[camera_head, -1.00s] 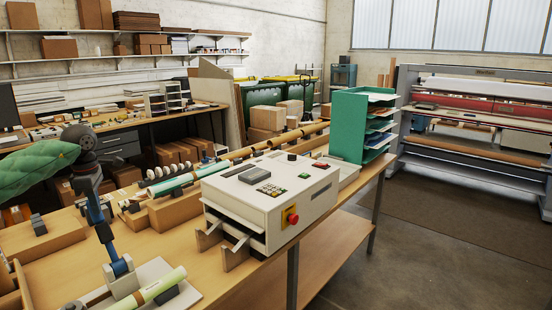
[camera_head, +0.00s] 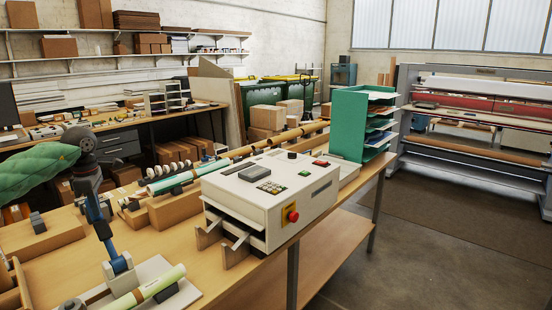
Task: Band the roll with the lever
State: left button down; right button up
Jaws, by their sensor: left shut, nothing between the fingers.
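A lever (camera_head: 104,229) with a blue and dark handle stands steeply over a white base plate (camera_head: 183,297) at the lower left. A pale green roll (camera_head: 150,288) lies at the foot of the lever, on the base, its far end by a small dark block. My left gripper (camera_head: 91,190) is at the top end of the lever, pointing down, shut with nothing held. I cannot tell whether it touches the lever. The near end of the roll is cut off by the picture's bottom edge. My right gripper is out of view.
A white laminator box (camera_head: 270,205) with a red stop knob stands right of the lever on the wooden table. Another roll (camera_head: 175,181) lies behind on holders. A cardboard block (camera_head: 38,237) is at the left. Bare tabletop lies between lever and laminator.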

pick_arm(q)
jog(key=shift+s+d, duration=0.1)
jog(key=shift+s+d, duration=0.55)
jog(key=shift+d, duration=0.15)
jog(key=shift+r, duration=0.1)
notch_tip(320, 180, up, 8)
jog(key=p, duration=0.3)
dwell(0.9)
dwell(0.4)
